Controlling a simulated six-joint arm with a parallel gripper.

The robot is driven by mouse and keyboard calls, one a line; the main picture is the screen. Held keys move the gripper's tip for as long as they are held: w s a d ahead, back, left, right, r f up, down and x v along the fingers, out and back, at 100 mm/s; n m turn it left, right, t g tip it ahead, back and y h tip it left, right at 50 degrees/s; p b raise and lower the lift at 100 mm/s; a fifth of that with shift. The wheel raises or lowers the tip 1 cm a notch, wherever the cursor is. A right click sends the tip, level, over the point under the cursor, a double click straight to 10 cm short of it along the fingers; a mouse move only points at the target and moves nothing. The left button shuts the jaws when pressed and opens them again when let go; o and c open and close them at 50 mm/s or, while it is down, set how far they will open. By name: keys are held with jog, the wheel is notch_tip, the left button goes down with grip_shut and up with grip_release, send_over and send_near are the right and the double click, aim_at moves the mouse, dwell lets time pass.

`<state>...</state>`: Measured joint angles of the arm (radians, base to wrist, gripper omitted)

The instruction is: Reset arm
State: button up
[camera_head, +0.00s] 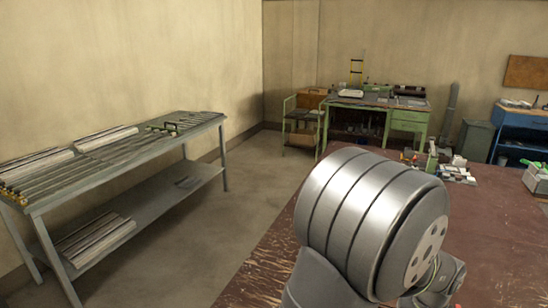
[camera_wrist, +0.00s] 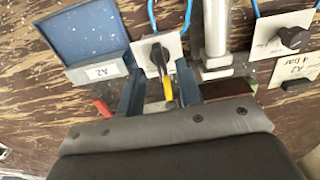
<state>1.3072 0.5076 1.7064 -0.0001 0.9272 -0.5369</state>
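My gripper (camera_wrist: 160,88) shows in the wrist view, with two dark blue-grey fingers standing apart. Between and beyond the fingers is a black knob or lever (camera_wrist: 158,55) with a yellow tip (camera_wrist: 167,88), on a white plate (camera_wrist: 143,50). I see a gap on both sides of the yellow tip, so the fingers look open and hold nothing. In the head view my arm's silver joint fills the lower middle, and the gripper is not visible there.
A blue tray (camera_wrist: 85,30) labelled A2 lies left of the knob. A metal post (camera_wrist: 215,30) and another black knob (camera_wrist: 293,38) stand to the right. In the head view, a grey rack (camera_head: 75,178) holds profiles, and small items (camera_head: 455,172) sit on the worn brown bench (camera_head: 490,240).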

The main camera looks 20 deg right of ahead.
notch_tip(320, 180, down, 2)
jog(key=shift+a+f, duration=0.1)
jog(key=shift+f+m, duration=0.15)
jog(key=shift+m, duration=0.15)
jog(key=m, duration=0.5)
jog(key=shift+m, duration=0.3)
jog(key=m, duration=0.5)
jog(key=r+n, duration=0.1)
jog(key=r, duration=0.1)
jog(key=r+n, duration=0.1)
jog(key=r, duration=0.2)
jog(key=d+r+n, duration=0.1)
jog(key=r, duration=0.2)
jog(key=shift+w+n, duration=0.1)
jog(key=shift+n, duration=0.2)
notch_tip(320, 180, up, 9)
jog(key=n, duration=0.5)
jog(key=f, duration=1.1)
jog(key=a+f, duration=0.1)
jog(key=f, duration=0.5)
